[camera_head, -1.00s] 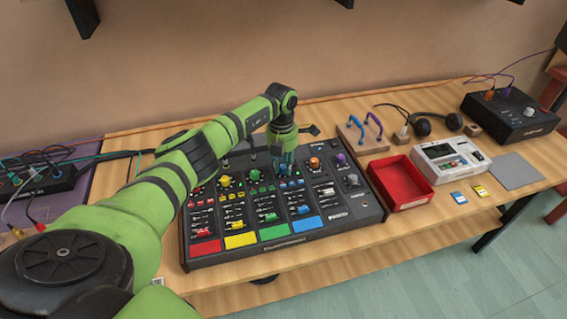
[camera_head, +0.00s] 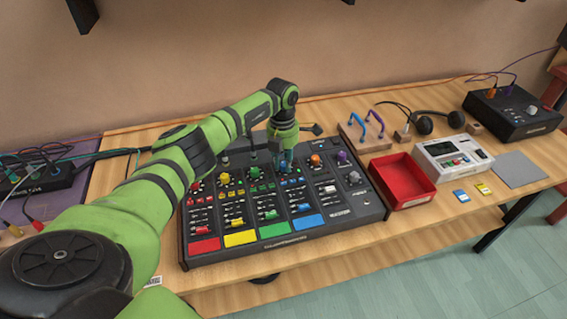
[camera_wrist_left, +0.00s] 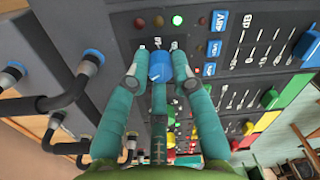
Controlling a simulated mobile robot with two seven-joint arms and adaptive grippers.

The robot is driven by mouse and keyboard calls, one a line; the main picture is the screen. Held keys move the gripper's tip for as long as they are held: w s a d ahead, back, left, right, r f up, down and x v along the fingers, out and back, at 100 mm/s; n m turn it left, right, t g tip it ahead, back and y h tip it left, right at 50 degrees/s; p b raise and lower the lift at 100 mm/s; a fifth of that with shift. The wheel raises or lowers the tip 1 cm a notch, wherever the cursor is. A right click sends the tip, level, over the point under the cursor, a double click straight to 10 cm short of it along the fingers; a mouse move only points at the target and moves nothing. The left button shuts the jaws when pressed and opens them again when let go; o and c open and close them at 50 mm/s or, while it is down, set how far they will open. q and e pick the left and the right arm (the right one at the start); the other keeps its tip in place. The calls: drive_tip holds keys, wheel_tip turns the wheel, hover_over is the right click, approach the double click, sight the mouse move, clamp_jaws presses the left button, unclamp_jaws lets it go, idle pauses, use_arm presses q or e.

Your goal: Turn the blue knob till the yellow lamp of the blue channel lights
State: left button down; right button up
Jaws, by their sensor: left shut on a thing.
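The mixing console (camera_head: 340,216) lies on the wooden bench, with coloured channel strips; the blue channel's label (camera_head: 308,222) is at its front edge. My left gripper (camera_head: 286,166) points down at the upper part of the console. In the left wrist view, the blue knob (camera_wrist_left: 161,66) sits between the teal fingertips of my left gripper (camera_wrist_left: 160,70), which is shut on it. Beyond the knob is a row of small lamps: a dull red one (camera_wrist_left: 139,23), a dim one (camera_wrist_left: 158,21) and a brightly lit greenish one (camera_wrist_left: 177,20). My right gripper is not in view.
Close beside the fingers in the left wrist view are black cable plugs (camera_wrist_left: 75,90). A red tray (camera_head: 402,182), a white device (camera_head: 452,156) and a black box (camera_head: 512,114) stand to the right. Headphones (camera_head: 438,123) lie behind. A grey mat (camera_head: 517,170) is clear.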

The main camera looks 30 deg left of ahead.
use_arm(q)
drive_tip(key=m+b, duration=0.2)
drive_tip(key=shift+w+m, duration=0.15)
drive_tip(key=shift+m, duration=0.15)
drive_tip(key=shift+d+m+b, duration=0.15)
drive_tip(key=shift+m+b, duration=0.6)
drive_tip(key=shift+m, duration=0.05)
drive_tip(key=shift+r, duration=0.15)
drive_tip(key=c, duration=1.1)
unclamp_jaws()
drive_tip(key=shift+o, duration=0.2)
